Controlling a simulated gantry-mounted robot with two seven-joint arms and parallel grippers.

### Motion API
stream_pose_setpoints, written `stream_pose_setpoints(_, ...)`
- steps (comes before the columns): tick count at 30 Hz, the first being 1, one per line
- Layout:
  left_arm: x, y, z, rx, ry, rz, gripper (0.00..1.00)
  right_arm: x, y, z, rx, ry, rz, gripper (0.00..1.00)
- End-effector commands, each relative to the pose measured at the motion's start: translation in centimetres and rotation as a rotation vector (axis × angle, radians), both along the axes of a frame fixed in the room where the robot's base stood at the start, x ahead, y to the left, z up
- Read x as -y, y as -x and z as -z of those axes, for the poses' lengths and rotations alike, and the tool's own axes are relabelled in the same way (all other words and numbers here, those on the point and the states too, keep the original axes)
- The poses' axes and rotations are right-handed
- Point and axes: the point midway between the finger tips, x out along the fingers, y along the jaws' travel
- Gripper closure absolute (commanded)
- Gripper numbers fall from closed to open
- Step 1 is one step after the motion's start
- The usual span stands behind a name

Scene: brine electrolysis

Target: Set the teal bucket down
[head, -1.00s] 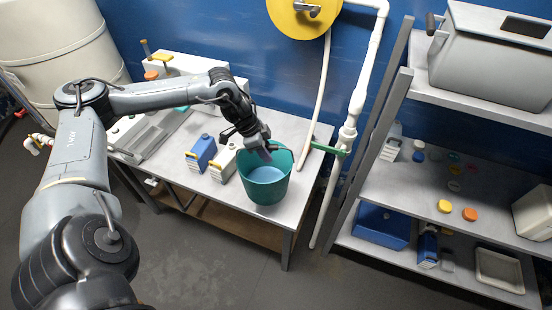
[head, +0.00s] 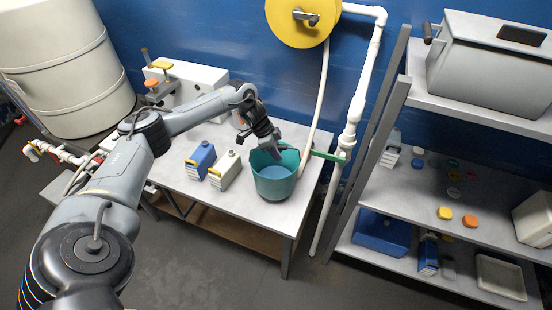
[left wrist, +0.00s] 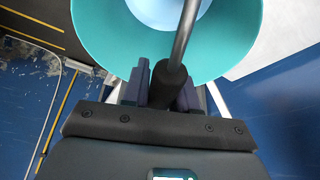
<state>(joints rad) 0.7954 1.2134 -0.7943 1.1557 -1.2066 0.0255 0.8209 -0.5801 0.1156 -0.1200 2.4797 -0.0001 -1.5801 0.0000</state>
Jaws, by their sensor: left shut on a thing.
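The teal bucket (head: 275,186) is at the right end of the grey worktable (head: 230,205), upright, with light blue liquid inside. I cannot tell whether its base touches the tabletop or hangs just above it. In the left wrist view the gripper (left wrist: 168,92) closes around the dark grip of the handle, whose grey rod (left wrist: 185,35) crosses the bucket's mouth (left wrist: 240,45). My right gripper is out of view.
A blue jug (head: 200,160) and a beige jug (head: 225,170) stand left of the bucket. A green lever (head: 328,156) on a white pipe (head: 350,130) is close on the right. Shelving (head: 400,185) stands further right. The table's front right corner is bare.

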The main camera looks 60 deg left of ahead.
Motion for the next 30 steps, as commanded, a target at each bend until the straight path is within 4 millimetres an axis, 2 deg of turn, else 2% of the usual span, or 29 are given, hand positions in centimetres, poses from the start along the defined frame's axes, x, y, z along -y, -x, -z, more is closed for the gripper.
stream_pose_setpoints(10,0.0,0.0,3.4,0.001,0.002,-0.002,1.0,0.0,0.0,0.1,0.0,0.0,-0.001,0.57)
stream_pose_setpoints(23,0.0,0.0,3.9,0.003,0.001,-0.001,1.0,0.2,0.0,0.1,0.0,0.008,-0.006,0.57)
stream_pose_setpoints(24,0.0,0.1,4.0,-0.001,-0.001,0.0,0.68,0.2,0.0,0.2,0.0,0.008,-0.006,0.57)
stream_pose_setpoints(28,0.0,0.1,4.0,-0.001,0.0,-0.001,0.48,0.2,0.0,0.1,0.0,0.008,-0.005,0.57)
stream_pose_setpoints(30,0.0,0.1,4.0,-0.001,0.0,-0.001,0.47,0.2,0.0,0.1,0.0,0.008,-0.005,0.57)
